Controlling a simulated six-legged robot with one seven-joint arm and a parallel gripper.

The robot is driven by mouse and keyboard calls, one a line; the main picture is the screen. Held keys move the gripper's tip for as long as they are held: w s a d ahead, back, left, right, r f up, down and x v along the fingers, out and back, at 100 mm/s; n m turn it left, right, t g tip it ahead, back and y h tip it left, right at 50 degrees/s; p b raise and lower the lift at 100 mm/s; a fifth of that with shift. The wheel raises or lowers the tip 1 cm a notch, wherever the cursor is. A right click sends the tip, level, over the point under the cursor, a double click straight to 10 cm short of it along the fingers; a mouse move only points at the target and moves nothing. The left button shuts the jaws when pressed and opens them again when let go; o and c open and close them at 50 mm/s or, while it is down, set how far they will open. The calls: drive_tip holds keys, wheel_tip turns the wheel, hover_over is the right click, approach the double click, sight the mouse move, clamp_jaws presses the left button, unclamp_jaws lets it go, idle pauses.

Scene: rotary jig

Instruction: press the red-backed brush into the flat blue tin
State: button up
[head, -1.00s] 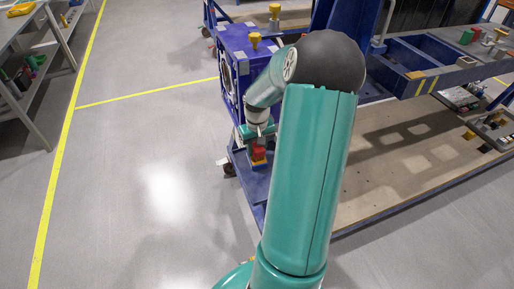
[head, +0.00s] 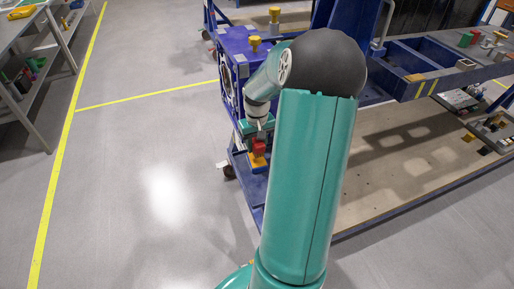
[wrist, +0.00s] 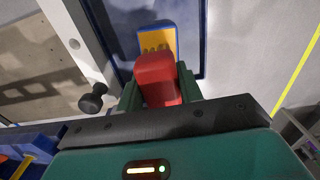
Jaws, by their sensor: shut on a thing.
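My gripper (head: 258,134) is shut on the red-backed brush (head: 259,146), over the low front end of the blue cart. In the wrist view the brush's red back (wrist: 160,78) sits between my green fingers (wrist: 160,95). The brush's underside is hidden.
The blue jig frame (head: 236,62) with yellow knobs stands just behind my gripper. A black knob (wrist: 93,102) on a pale bar is close to the left of my fingers. A wooden deck (head: 400,165) lies to the right. Open floor (head: 160,190) is at left.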

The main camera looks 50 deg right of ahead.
sight(257, 141)
drive_tip(key=shift+r, duration=1.75)
